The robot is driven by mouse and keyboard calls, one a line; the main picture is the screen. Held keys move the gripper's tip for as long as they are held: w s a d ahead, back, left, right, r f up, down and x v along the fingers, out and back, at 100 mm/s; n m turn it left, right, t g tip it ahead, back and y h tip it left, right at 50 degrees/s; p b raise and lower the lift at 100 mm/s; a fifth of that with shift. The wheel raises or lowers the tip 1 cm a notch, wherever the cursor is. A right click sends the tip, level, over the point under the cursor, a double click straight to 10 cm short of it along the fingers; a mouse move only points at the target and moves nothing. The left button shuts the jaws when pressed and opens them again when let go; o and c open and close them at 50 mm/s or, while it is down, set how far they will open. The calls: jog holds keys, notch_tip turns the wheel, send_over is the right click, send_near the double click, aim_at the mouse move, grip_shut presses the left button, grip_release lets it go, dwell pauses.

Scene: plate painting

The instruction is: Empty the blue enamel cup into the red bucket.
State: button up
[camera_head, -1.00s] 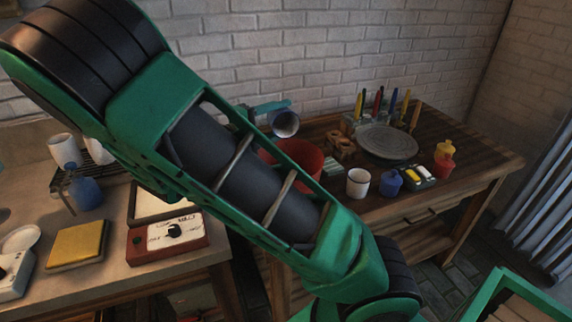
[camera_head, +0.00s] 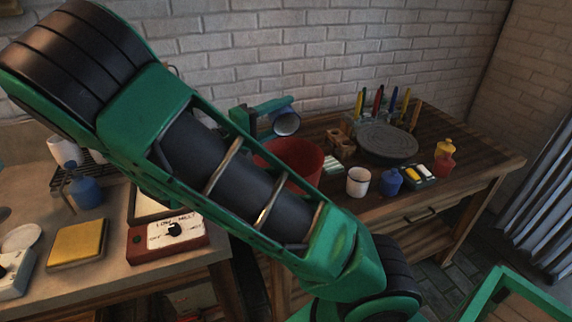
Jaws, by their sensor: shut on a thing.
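The blue enamel cup (camera_head: 287,124), with a pale rim, is tipped on its side in the air, its mouth turned towards me. My green gripper (camera_head: 270,113) is shut on it, mostly seen past my arm, which hides part of the grip. The red bucket (camera_head: 300,157) stands on the wooden table just below the cup, its left and lower parts hidden behind my arm. The cup is above the bucket's rim and apart from it. I cannot make out what is in the cup or bucket.
On the wooden table (camera_head: 470,160) are a grey wheel disc (camera_head: 387,140), a white mug (camera_head: 358,181), a blue jar (camera_head: 390,181), a red-and-yellow bottle (camera_head: 443,160) and upright tools.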

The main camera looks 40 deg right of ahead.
jog(key=shift+s+r, duration=0.1)
jog(key=n, duration=0.1)
jog(key=w+f+n+y, duration=0.1)
jog(key=shift+d+f+n, duration=0.1)
jog(key=shift+d+n, duration=0.05)
jog(key=shift+n, duration=0.25)
jog(key=shift+w, duration=0.1)
